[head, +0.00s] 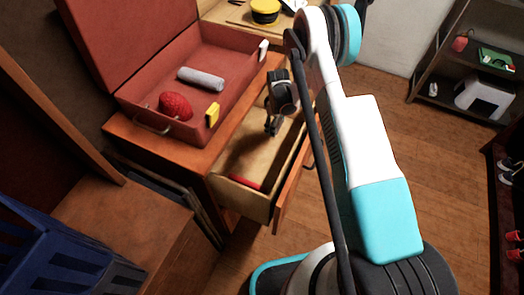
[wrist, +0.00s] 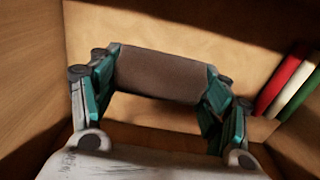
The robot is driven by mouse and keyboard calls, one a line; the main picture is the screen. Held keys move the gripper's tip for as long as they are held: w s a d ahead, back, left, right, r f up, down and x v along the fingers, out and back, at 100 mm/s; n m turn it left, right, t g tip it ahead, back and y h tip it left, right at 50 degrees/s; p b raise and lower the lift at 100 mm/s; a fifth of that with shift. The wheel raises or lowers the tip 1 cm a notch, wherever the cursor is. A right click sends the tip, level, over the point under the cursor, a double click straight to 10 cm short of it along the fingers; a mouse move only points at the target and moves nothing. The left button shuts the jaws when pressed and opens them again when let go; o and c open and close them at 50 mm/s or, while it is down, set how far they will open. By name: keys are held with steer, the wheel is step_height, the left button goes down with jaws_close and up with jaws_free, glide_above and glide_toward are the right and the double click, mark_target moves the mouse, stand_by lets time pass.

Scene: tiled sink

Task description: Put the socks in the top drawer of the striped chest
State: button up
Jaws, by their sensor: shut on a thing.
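My gripper (head: 272,127) reaches down into an open drawer (head: 240,199) of the orange-brown wooden chest (head: 190,155). In the wrist view its two fingers are shut on a grey-brown roll (wrist: 160,75), which looks like the rolled socks. The roll lies crosswise between the fingers, over the pale drawer floor (wrist: 230,30). I cannot tell whether it touches the floor. In the head view the roll is hidden or too dark to make out.
A red item (head: 245,183) lies at the drawer's near end; red, white and green strips (wrist: 285,80) show in the wrist view.

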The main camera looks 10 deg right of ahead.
mark_target(274, 142)
step_height(274, 142, down, 10)
steer(key=b, duration=0.3)
steer(key=shift+r+b, duration=0.25)
steer(key=shift+b, duration=0.05)
steer(key=shift+f, duration=0.15)
steer(key=o, duration=1)
steer(key=shift+o, duration=0.2)
